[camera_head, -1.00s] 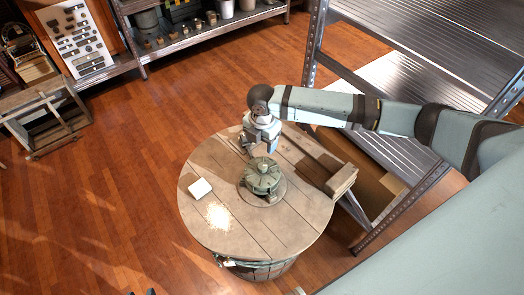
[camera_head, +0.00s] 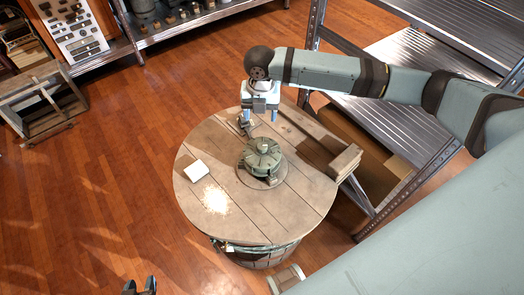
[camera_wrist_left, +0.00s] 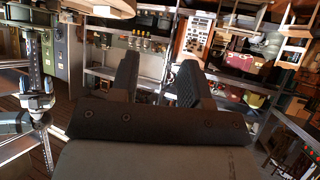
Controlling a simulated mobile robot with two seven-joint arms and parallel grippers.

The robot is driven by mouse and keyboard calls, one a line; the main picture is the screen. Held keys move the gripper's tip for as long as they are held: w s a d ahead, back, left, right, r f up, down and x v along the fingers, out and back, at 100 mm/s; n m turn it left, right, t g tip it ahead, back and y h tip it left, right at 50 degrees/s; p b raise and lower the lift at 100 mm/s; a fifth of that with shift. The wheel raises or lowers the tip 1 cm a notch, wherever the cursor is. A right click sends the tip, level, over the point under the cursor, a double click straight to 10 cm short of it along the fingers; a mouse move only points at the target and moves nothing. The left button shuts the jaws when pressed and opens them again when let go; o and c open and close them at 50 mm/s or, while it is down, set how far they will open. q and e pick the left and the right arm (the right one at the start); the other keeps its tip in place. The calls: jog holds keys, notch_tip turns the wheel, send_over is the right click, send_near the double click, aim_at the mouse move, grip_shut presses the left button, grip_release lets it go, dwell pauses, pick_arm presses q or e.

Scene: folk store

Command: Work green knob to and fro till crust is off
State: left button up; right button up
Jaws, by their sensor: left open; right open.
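A round green device (camera_head: 262,158) with a knob on top stands on a round wooden barrel table (camera_head: 285,215). Whether crust clings to it is too small to tell. My right gripper (camera_head: 260,115) is open and empty, pointing down beyond the device near the table's far side, apart from the knob. My left gripper (camera_head: 140,287) shows only its fingertips at the bottom edge, well in front of the table. In the left wrist view, the left gripper (camera_wrist_left: 158,82) is open with nothing between its fingers.
A white block (camera_head: 196,170) and a patch of pale crumbs (camera_head: 215,200) lie left of the device. A wooden block (camera_head: 345,161) is at the right edge. Metal shelving (camera_head: 440,150) stands close on the right.

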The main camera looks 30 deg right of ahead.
aim_at(262, 145)
pick_arm(q)
notch_tip(262, 145, down, 7)
jog(key=b, duration=0.6)
jog(key=shift+w+d, duration=0.2)
jog(key=shift+w, duration=0.1)
pick_arm(e)
jog(key=f+n, duration=0.2)
jog(key=f, duration=0.2)
jog(key=f+n, duration=0.3)
jog(key=f, duration=0.2)
jog(key=f+n, duration=0.2)
jog(key=f, duration=0.3)
jog(key=shift+s+d+n, duration=0.1)
jog(key=shift+s+n, duration=0.2)
jog(key=c, duration=0.9)
pick_arm(q)
jog(key=shift+d+r+n, duration=0.2)
jog(key=shift+d+n, duration=0.05)
jog(key=shift+n, duration=0.05)
pick_arm(e)
jog(key=shift+r, duration=0.1)
